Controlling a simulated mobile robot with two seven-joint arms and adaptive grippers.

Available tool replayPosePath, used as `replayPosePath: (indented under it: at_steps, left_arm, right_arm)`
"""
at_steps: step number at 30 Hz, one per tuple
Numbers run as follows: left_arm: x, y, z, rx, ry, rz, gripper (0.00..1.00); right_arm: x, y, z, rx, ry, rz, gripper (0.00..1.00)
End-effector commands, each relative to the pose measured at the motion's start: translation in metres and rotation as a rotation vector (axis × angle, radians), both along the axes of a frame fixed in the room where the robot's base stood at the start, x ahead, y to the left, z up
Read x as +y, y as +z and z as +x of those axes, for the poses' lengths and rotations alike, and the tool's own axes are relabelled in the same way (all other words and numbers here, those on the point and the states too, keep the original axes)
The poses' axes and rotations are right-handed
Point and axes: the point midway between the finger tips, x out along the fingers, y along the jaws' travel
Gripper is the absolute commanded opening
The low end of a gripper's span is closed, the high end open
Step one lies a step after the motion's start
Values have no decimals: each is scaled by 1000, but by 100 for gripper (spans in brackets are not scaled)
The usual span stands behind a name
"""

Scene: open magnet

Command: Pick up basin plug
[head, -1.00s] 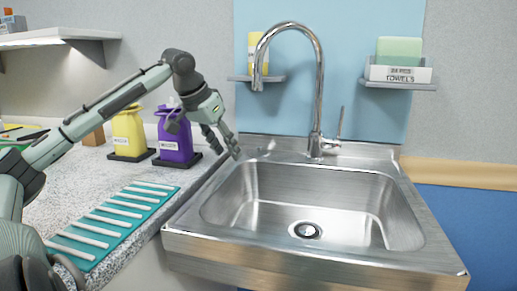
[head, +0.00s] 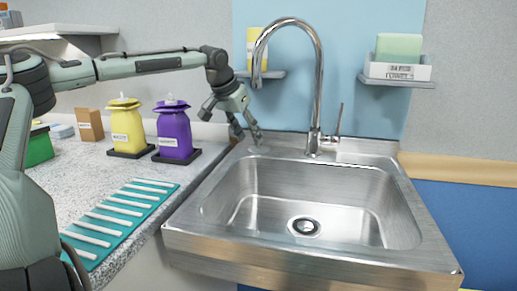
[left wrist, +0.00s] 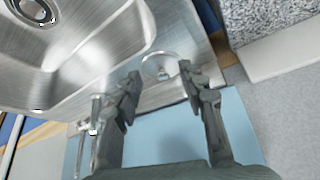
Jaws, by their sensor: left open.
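The basin plug shows in the left wrist view as a small round metallic disc (left wrist: 158,62) on the back corner ledge of the steel sink (head: 325,270). My left gripper (head: 247,137) is open and points down at that back left corner. In the left wrist view its two fingers (left wrist: 159,78) stand apart, with the plug between and just beyond the tips. I cannot tell whether a finger touches it. In the head view the plug is mostly hidden by the fingers. My right gripper is not in view.
A tall faucet (head: 319,90) rises right of the gripper. A purple container (head: 175,133) and a yellow container (head: 127,127) stand left on the counter, near a teal ribbed mat (head: 120,215). Wall shelves hang behind. The basin around its drain (head: 305,227) is empty.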

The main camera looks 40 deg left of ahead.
Motion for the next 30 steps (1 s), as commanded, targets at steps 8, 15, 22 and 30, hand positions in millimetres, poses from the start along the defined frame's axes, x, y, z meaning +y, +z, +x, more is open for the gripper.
replayPosePath:
  at_steps: [8, 15, 22, 30]
  left_arm:
    - [4, -7, 32, 6, 2, 3, 41]
    - [5, -25, 43, 0, 1, 0, 41]
    - [5, -26, 43, -1, 1, 0, 39]
    - [5, -26, 43, -1, 1, 0, 5]
  right_arm:
    - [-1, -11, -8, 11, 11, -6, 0]
    - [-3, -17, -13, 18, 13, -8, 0]
    - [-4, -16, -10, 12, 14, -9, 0]
    - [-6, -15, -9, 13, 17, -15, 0]
